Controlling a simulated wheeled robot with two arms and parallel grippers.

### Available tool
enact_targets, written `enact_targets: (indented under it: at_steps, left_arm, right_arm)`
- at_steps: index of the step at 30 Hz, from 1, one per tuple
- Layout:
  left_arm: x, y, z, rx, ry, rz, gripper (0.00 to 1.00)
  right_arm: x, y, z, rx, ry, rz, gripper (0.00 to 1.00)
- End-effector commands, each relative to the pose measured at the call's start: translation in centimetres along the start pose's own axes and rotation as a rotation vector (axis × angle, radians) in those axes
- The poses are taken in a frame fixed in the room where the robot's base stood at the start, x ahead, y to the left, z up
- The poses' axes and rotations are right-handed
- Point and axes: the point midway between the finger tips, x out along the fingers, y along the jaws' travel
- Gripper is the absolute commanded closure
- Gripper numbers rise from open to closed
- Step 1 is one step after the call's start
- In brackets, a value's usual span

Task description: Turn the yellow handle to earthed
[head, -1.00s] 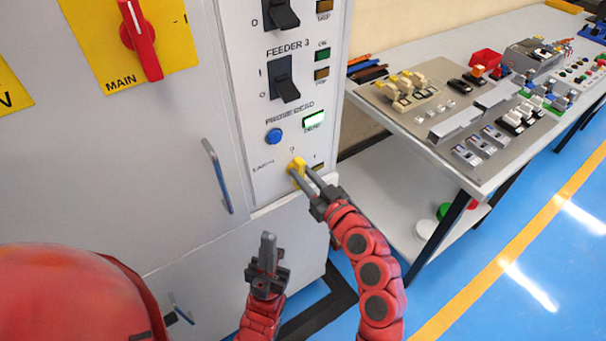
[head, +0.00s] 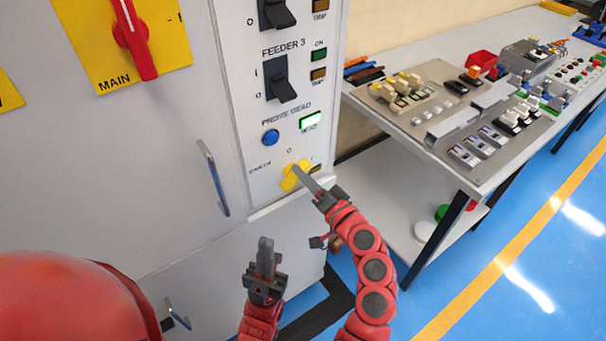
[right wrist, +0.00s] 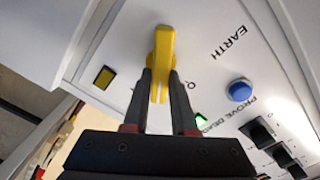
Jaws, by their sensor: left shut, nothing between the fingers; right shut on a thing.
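The yellow handle (head: 291,183) is low on the grey cabinet's narrow panel, beneath a mark O and beside the printed word EARTH to its left. In the head view it lies slantwise. My right gripper (head: 299,171) is shut on it. The right wrist view shows the yellow handle (right wrist: 163,45) between the two dark fingers, with EARTH to its right. Which mark the handle points at is hard to tell. My left gripper (head: 265,243) is shut and empty, in front of the lower cabinet, apart from the panel.
Above the handle are a blue button (head: 270,137), a lit green DEAD lamp (head: 311,120) and the black FEEDER 3 switch (head: 281,79). A red MAIN handle (head: 134,40) is at upper left. A bench (head: 478,178) with electrical parts stands to the right.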

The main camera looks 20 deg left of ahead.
Motion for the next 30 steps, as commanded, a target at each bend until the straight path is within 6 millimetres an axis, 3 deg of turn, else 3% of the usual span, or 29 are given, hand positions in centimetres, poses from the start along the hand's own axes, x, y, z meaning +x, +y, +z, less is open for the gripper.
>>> enact_targets:
  at_steps: [15, 30]
  left_arm:
    - [1.3, -0.1, -0.2, 0.000, 0.000, 0.000, 1.00]
    - [1.8, -0.1, -0.3, 0.000, 0.000, 0.000, 1.00]
  right_arm:
    - [0.0, 0.6, 0.0, 0.449, 0.004, 0.001, 1.00]
    - [0.0, 0.8, 0.2, 0.629, 0.001, 0.000, 1.00]
